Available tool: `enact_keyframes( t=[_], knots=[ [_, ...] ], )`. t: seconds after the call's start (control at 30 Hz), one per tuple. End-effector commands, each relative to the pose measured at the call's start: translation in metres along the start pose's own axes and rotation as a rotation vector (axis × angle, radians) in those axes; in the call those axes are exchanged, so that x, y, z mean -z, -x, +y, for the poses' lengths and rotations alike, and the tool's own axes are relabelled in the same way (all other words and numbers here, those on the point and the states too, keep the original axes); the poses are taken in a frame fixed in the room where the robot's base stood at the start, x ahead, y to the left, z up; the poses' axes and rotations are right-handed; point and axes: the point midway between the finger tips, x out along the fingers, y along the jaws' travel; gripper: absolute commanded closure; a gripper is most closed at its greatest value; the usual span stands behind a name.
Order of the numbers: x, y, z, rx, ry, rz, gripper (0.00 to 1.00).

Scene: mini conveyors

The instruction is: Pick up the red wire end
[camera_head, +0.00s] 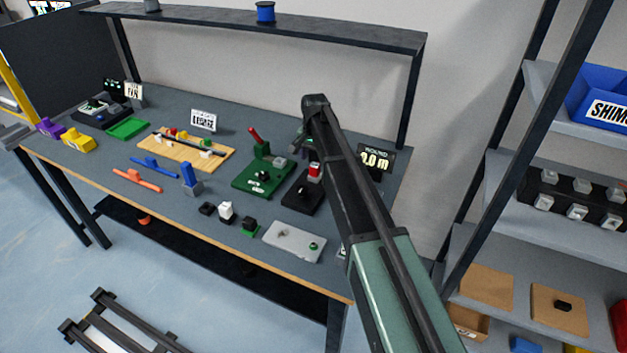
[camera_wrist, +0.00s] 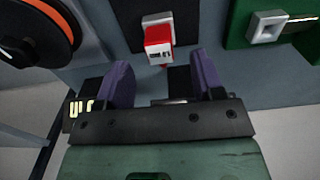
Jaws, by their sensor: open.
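In the wrist view, a small red block with a white label, likely the red wire end (camera_wrist: 158,42), sticks out from a pale holder (camera_wrist: 157,20) on a dark base (camera_wrist: 190,15). A red piece (camera_head: 314,170) on a dark base (camera_head: 301,198) in the head view looks like the same thing. My gripper (camera_wrist: 160,60) is open, with one purple finger on each side below the red block. The space between the fingers looks empty, and no contact with the block shows. In the head view my arm hides most of the gripper.
A green board (camera_head: 263,179) with a red lever stands left of the dark base; its green edge (camera_wrist: 245,25) shows in the wrist view. A black disc with an orange rim (camera_wrist: 35,35) is at the wrist view's upper left. A display (camera_head: 375,160) stands behind my arm.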

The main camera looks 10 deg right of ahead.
Motion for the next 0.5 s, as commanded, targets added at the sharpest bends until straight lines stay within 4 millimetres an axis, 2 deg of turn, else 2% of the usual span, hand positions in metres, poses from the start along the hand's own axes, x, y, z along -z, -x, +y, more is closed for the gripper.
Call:
enact_keyframes(
  t=[0.17, 0.4, 0.5],
  knots=[
    [0.0, -0.009, 0.0, 0.0, 0.001, 0.0, 0.38],
    [0.002, -0.055, 0.002, 0.0, 0.0, -0.001, 0.38],
    [0.002, -0.056, 0.002, 0.0, 0.0, -0.002, 0.38]
  ],
)
